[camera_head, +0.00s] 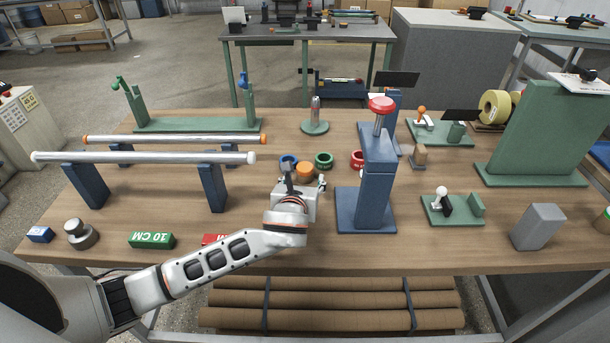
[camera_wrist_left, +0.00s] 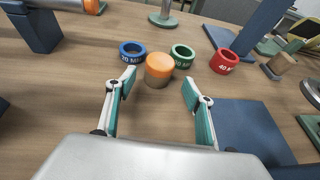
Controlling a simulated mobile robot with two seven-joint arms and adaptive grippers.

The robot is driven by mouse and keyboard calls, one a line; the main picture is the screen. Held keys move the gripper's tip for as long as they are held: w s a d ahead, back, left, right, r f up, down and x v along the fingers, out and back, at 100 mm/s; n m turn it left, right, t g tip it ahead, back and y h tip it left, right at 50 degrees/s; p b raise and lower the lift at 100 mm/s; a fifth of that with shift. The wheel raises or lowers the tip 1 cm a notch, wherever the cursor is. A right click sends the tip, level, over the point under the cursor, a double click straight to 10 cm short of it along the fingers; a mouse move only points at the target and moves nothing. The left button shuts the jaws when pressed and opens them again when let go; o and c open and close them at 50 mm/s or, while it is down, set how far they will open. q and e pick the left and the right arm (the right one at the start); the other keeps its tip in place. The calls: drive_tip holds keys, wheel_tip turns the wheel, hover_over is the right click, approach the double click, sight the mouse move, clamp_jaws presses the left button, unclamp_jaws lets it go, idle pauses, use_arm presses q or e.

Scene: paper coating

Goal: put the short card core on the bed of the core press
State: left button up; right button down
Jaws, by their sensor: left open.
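A short brown cylinder with an orange top (camera_head: 305,170), which looks like the short card core, stands upright on the table. It also shows in the left wrist view (camera_wrist_left: 158,70). My left gripper (camera_head: 306,184) is open and empty; in the left wrist view its fingertips (camera_wrist_left: 159,80) are spread on either side of the cylinder's near end, without visible contact. The core press (camera_head: 376,180) is a blue frame with a red knob, right of my gripper. Its flat blue bed (camera_head: 348,212) is bare where visible; the bed also shows in the left wrist view (camera_wrist_left: 250,125).
Blue (camera_wrist_left: 132,52), green (camera_wrist_left: 182,55) and red (camera_wrist_left: 224,61) rings lie just behind the cylinder. Metal rollers (camera_head: 150,157) on blue stands are at left. A green toggle fixture (camera_head: 455,210) and a grey block (camera_head: 538,227) are at right.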

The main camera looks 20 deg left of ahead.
sight(304, 177)
use_arm(q)
drive_tip(key=x, duration=0.3)
drive_tip(key=shift+w+a+f, duration=0.15)
drive_tip(key=shift+w+a, duration=0.05)
drive_tip(key=shift+a, duration=0.05)
drive_tip(key=c, duration=1.1)
drive_tip(key=shift+c, duration=0.5)
